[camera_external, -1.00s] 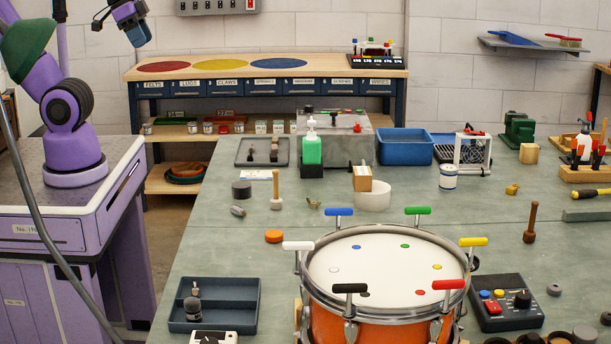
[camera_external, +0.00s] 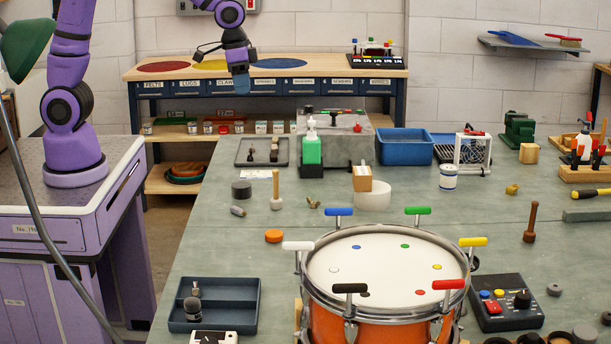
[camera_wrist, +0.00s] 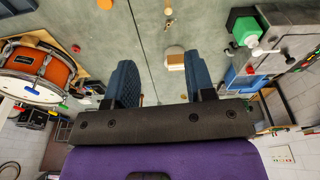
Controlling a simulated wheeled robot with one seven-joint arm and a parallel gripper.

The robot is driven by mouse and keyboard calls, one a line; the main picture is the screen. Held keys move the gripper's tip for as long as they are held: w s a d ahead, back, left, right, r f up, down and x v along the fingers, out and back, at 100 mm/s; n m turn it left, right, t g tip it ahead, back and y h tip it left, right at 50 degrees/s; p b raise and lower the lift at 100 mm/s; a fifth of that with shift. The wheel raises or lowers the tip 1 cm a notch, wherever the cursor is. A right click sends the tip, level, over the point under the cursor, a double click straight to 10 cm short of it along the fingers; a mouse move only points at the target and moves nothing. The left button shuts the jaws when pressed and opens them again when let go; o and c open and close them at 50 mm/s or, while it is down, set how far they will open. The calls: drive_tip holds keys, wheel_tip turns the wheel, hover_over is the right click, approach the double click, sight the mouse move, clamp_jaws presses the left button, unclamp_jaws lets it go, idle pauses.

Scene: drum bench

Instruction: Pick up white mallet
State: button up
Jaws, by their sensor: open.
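A pale mallet (camera_external: 277,190) stands upright on the bench in the external view, handle up and wider head down, left of the green bottle. It is probably the small pale shape at the top edge of the wrist view (camera_wrist: 168,13). My gripper (camera_external: 241,84) hangs high, up and left of the mallet in the external view, pointing down and well apart from it. In the wrist view its two blue fingers (camera_wrist: 160,82) are spread with nothing held between them.
The drum (camera_external: 385,270) with coloured T-handles fills the front middle. A green bottle (camera_external: 312,150) and a white roll with a wooden block (camera_external: 372,195) stand near the mallet. A dark puck (camera_external: 241,189) and orange disc (camera_external: 273,236) lie close by. A brown mallet (camera_external: 532,220) stands right.

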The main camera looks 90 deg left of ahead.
drive_tip(key=g, duration=0.2)
hover_over(276, 170)
wheel_tip(276, 170, down, 15)
drive_tip(key=shift+f, duration=0.1)
drive_tip(key=shift+a+f, duration=0.1)
drive_tip(key=shift+f, duration=5.45)
drive_tip(key=shift+c, duration=0.5)
clamp_jaws()
